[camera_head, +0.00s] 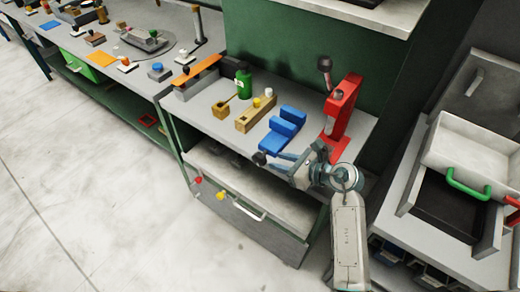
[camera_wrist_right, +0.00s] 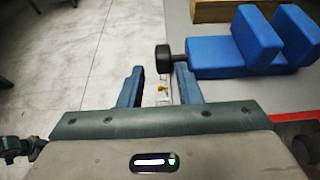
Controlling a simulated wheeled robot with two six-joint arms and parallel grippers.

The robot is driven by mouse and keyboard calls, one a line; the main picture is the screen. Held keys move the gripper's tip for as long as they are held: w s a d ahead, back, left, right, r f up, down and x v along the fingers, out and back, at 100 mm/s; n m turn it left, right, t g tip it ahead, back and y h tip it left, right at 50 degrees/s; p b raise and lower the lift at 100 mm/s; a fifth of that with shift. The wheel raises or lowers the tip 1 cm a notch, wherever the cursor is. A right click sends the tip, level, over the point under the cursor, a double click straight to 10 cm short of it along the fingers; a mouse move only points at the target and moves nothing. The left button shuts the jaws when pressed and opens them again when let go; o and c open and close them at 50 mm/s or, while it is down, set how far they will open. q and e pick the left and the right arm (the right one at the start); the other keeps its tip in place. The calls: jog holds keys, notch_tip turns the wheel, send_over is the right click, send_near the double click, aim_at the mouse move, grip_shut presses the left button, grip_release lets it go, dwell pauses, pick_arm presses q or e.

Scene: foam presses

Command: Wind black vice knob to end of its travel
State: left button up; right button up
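The blue vice (camera_head: 281,130) sits on the bench with its two upright jaws. It also shows at the top right of the right wrist view (camera_wrist_right: 235,60). Its black knob (camera_head: 259,158) sticks out over the front edge of the bench, and it also shows in the right wrist view (camera_wrist_right: 163,58). My right gripper (camera_head: 272,162) is open, its two blue-grey fingers (camera_wrist_right: 160,76) pointing at the knob. In the right wrist view the knob appears just beyond the fingertips, between their lines; I cannot tell whether they touch it. My left gripper is not in view.
A red press (camera_head: 341,115) with a dark-knobbed lever stands right of the vice. A wooden block (camera_head: 255,112) and a green bottle (camera_head: 243,83) stand to its left. A drawer (camera_head: 250,215) with a pale handle is below the bench. The floor in front is clear.

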aim_at(262, 156)
jog(key=x, duration=0.3)
jog(key=p+x, duration=0.1)
jog(key=x, duration=0.3)
jog(key=shift+w+d+f, duration=0.1)
jog(key=shift+w+f, duration=0.05)
jog(key=shift+w, duration=0.2)
jog(key=shift+w+a+f+p, duration=0.15)
jog(key=shift+w+a+p, duration=0.05)
jog(key=shift+a+p, duration=0.15)
jog(key=shift+a, duration=0.3)
jog(key=shift+f, duration=0.1)
jog(key=shift+w+f, duration=0.1)
jog(key=shift+w, duration=0.05)
grip_shut()
jog(key=shift+f+b, duration=0.25)
jog(key=shift+b, duration=0.8)
jog(key=shift+r+t+y+b, duration=0.2)
jog(key=shift+t+y+b, duration=0.1)
jog(key=shift+y+b, duration=0.2)
jog(key=shift+r, duration=0.1)
